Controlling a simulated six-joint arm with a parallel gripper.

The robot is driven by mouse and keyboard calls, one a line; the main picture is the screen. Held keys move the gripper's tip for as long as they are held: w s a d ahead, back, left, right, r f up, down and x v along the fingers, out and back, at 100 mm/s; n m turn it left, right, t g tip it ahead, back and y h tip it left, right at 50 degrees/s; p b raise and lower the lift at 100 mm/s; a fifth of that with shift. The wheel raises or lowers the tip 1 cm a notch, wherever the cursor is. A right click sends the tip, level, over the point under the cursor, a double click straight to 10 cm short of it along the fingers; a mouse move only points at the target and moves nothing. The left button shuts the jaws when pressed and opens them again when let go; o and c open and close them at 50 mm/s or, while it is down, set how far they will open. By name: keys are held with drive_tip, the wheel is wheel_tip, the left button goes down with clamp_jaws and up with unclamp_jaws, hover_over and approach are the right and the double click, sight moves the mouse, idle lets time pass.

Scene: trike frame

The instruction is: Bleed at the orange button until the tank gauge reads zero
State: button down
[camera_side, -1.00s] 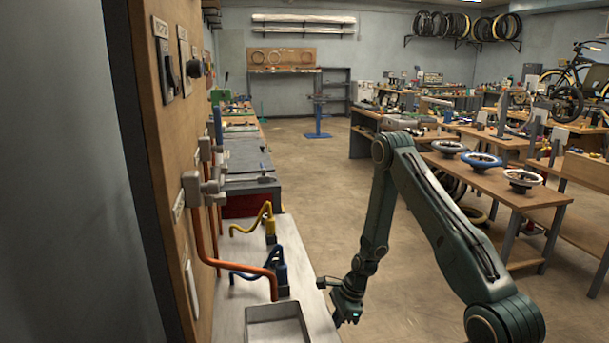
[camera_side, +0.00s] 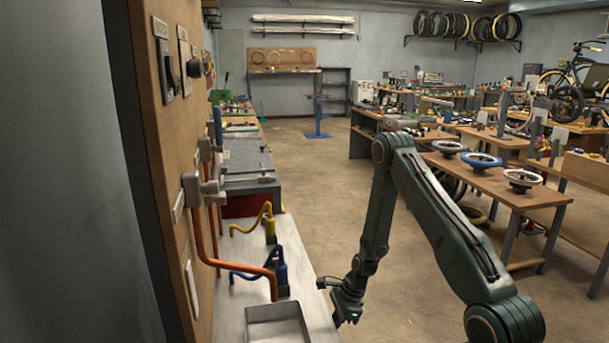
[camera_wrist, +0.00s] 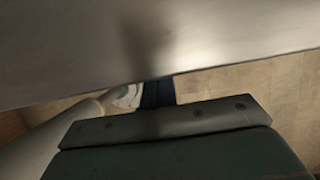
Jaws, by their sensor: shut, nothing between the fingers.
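I cannot make out an orange button or a tank gauge in either view. My gripper (camera_side: 323,283) is low beside the right edge of the pale metal bench (camera_side: 318,318), in the side view. It is shut and holds nothing. In the wrist view a blurred grey metal surface fills the top, close to the camera. My dark green gripper body fills the bottom there. Orange pipes (camera_side: 199,237) run down the wooden panel (camera_side: 160,133) and bend over the bench.
A metal tray (camera_side: 277,312), a blue clamp-like tool (camera_side: 281,272) and a yellow one (camera_side: 269,228) are on the bench. The panel carries a dark switch (camera_side: 167,70) and a round black knob (camera_side: 195,68). Open floor lies right of the bench; a table with wheels (camera_side: 480,182) stands beyond my arm.

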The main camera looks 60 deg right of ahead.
drive_tip(key=shift+w+a+r, duration=0.15)
drive_tip(key=shift+w, duration=0.1)
drive_tip(key=s+d+r, duration=0.5)
drive_tip(key=s+r, duration=0.1)
drive_tip(key=r, duration=0.3)
drive_tip(key=shift+d, duration=0.35)
drive_tip(key=shift+r, duration=0.1)
idle(0.4)
